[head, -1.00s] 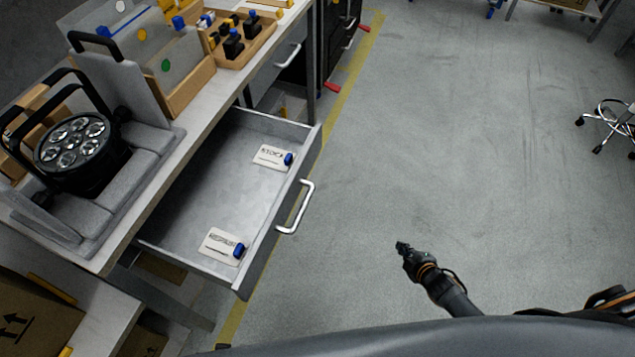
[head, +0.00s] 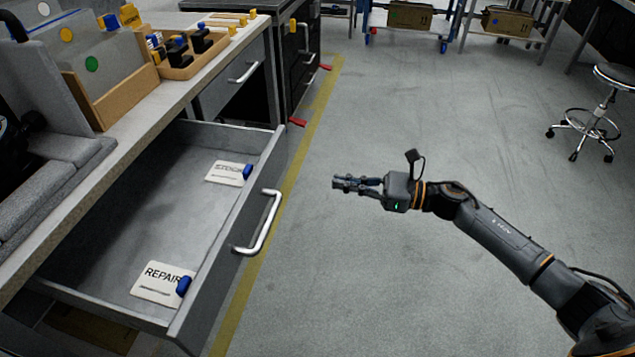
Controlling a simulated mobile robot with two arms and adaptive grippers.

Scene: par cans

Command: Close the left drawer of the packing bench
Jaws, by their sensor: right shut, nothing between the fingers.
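The left drawer (head: 213,275) of the packing bench (head: 128,140) stands pulled far out, its front facing right. It has a silver bar handle (head: 266,224). Two white cards with blue clips lie inside: one reads REPAIR (head: 157,283), the other card (head: 224,173) lies farther back. My right gripper (head: 338,183) is shut and empty, to the right of the handle and apart from it, pointing left. My left gripper is not in view.
A second drawer (head: 235,85) farther along the bench looks shut. A wooden tray (head: 185,68) and a divider box (head: 115,95) stand on the bench top. A stool (head: 588,122) stands at right. The floor (head: 400,110) right of the drawer is clear.

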